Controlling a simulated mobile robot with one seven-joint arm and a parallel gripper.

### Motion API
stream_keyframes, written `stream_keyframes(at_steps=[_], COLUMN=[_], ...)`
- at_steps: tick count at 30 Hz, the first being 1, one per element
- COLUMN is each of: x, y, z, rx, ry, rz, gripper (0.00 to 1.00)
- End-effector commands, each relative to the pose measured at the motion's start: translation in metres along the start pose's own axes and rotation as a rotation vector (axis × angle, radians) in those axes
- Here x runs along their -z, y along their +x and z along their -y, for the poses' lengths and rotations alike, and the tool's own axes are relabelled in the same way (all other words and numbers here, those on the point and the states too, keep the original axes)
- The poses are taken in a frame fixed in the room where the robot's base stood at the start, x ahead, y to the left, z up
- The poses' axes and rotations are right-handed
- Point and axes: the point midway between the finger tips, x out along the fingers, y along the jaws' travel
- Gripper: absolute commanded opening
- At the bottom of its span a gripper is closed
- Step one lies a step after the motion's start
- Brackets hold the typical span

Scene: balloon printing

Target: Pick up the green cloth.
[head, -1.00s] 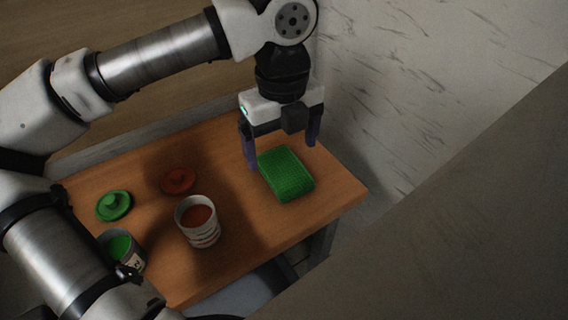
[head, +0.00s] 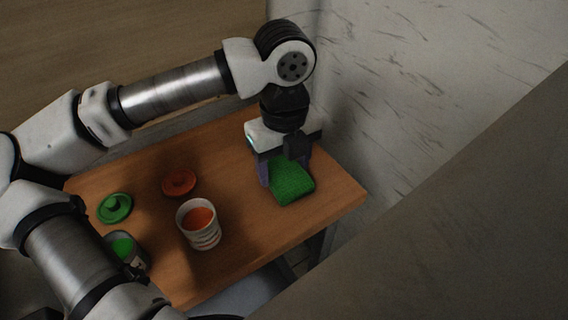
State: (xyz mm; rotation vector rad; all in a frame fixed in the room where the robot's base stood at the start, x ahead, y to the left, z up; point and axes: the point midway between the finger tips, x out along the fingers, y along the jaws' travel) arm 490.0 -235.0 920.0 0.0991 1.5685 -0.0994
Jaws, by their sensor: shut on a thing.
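The green cloth (head: 293,187) lies at the right end of the wooden table, a folded textured pad. My gripper (head: 283,176) points down over its far part, with its dark purple fingers closed in on the cloth from both sides. The gripper is shut on the cloth. The cloth looks bunched upward between the fingers, and its near part appears to rest on the table. The finger on the right is mostly hidden behind the cloth and gripper body.
A cup of orange paint (head: 202,226) and a can of green paint (head: 125,250) stand on the table (head: 245,222) to the left. An orange lid (head: 179,182) and a green lid (head: 115,208) lie behind them. A marble wall (head: 430,80) is at the right.

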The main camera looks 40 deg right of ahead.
Motion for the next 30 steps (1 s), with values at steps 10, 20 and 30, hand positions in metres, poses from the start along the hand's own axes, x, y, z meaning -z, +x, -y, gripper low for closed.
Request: stream_keyframes(at_steps=[10, 20, 30], x=[-0.001, -0.001, -0.001], y=[-0.017, -0.081, -0.101], z=[0.0, 0.0, -0.001], rx=[0.0, 0.0, 0.0], ry=[-0.003, -0.003, -0.007], rz=[0.004, 0.003, 0.0], gripper=[0.41, 0.41, 0.41])
